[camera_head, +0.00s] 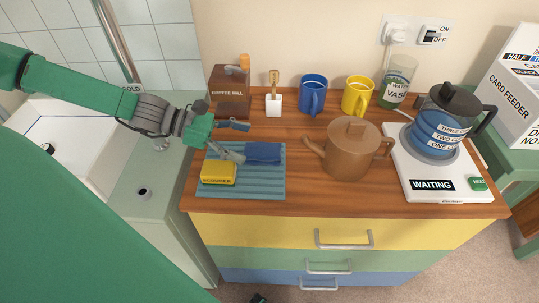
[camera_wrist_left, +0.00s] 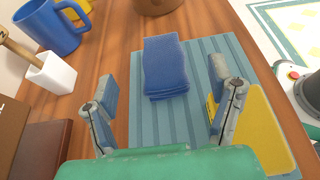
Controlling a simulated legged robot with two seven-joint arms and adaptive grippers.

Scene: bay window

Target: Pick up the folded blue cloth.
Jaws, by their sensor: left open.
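The folded blue cloth (camera_head: 264,152) lies on the back right part of a ribbed blue-grey mat (camera_head: 262,185) on the wooden top. In the left wrist view the cloth (camera_wrist_left: 165,66) lies ahead of the fingers, slightly towards the left of the mat (camera_wrist_left: 160,125). My left gripper (camera_head: 241,142) is open and empty, just left of the cloth, with its fingers spread above the mat. The left gripper (camera_wrist_left: 164,92) also shows in the left wrist view, its fingers either side of the near end of the cloth.
A yellow box (camera_head: 218,172) sits on the mat's left, below one finger. A brown watering can (camera_head: 350,152) stands to the right. A coffee mill (camera_head: 230,92), white pot (camera_head: 274,105), blue mug (camera_head: 313,94) and yellow mug (camera_head: 357,96) stand behind.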

